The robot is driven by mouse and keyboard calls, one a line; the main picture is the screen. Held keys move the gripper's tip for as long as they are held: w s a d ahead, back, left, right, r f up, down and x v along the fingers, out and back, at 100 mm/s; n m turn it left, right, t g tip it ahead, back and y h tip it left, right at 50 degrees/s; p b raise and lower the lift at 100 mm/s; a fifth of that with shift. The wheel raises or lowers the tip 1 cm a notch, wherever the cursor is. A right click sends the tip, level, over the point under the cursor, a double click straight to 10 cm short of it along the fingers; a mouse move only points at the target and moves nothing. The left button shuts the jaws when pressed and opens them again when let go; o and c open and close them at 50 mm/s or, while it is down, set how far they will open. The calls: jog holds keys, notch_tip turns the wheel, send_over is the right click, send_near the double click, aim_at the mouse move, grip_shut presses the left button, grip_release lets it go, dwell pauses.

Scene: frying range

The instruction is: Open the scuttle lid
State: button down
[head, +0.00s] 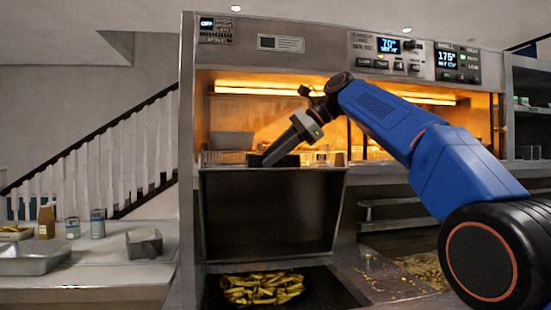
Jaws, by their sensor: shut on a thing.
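The scuttle lid (268,215) is a steel-rimmed panel with a dark inner face. It stands raised, close to upright, at the back of the scuttle (213,290). Chips (262,289) show in the open scuttle below it. My gripper (272,160) is at the lid's top edge, reached from the upper right, and is shut on the lid. The fingertips and the exact part they grip are small, dark and partly hidden behind the edge.
A lit heated cabinet (232,115) with wire baskets is behind the lid. Control panels (387,52) line its top. Loose chips (425,268) lie at the lower right. A left counter (125,275) holds a metal tray (35,258), a sauce bottle (46,217), cans (97,223) and a scoop (145,245).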

jog(key=shift+w+f, duration=0.6)
jog(key=shift+f, duration=0.05)
jog(key=c, duration=1.7)
grip_release()
jog(key=shift+a, duration=0.1)
jog(key=v, duration=1.3)
jog(key=shift+s+a+r, duration=0.35)
jog(key=shift+r, duration=0.05)
